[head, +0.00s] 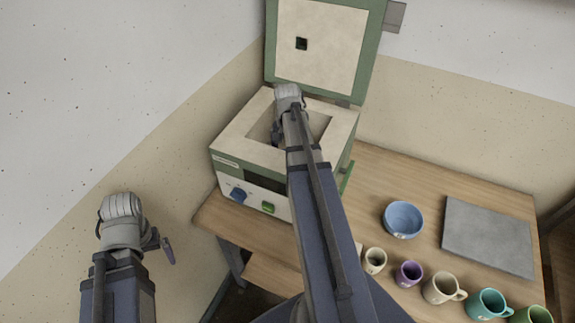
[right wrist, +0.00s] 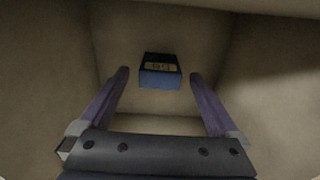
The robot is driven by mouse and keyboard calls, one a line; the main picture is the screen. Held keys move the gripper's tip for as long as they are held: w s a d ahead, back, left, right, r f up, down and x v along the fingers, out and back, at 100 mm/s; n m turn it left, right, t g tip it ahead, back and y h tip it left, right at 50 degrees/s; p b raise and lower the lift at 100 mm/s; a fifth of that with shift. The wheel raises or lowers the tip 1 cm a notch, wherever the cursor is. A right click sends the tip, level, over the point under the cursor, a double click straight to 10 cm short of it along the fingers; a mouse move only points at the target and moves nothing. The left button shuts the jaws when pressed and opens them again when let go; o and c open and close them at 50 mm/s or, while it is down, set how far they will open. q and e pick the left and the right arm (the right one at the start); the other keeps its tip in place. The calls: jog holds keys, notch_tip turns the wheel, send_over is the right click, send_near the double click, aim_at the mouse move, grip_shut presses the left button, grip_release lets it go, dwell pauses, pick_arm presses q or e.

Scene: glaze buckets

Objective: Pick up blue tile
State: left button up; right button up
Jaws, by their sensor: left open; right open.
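The blue tile (right wrist: 160,72) is a small block with a blue front face and a dark top bearing a pale label, in the right wrist view. It sits deep inside the kiln chamber, near the back wall. My right gripper (right wrist: 158,78) reaches into the chamber with its fingers open, one on each side of the tile in that view; I see no contact. In the head view my right arm hides part of the kiln opening, and the tile cannot be seen there. My left gripper (head: 160,243) is open and empty, left of the table.
The kiln (head: 235,140) stands on the wooden table with its lid (head: 325,60) raised; its chamber walls surround my right gripper. A blue bowl (head: 403,218), a grey slab (head: 488,236) and several cups, including a purple one (head: 408,273), are on the right.

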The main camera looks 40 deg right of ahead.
jog(key=shift+f+b, duration=0.4)
jog(key=shift+f, duration=0.5)
jog(key=shift+r, duration=0.1)
jog(key=shift+c, duration=0.3)
grip_shut()
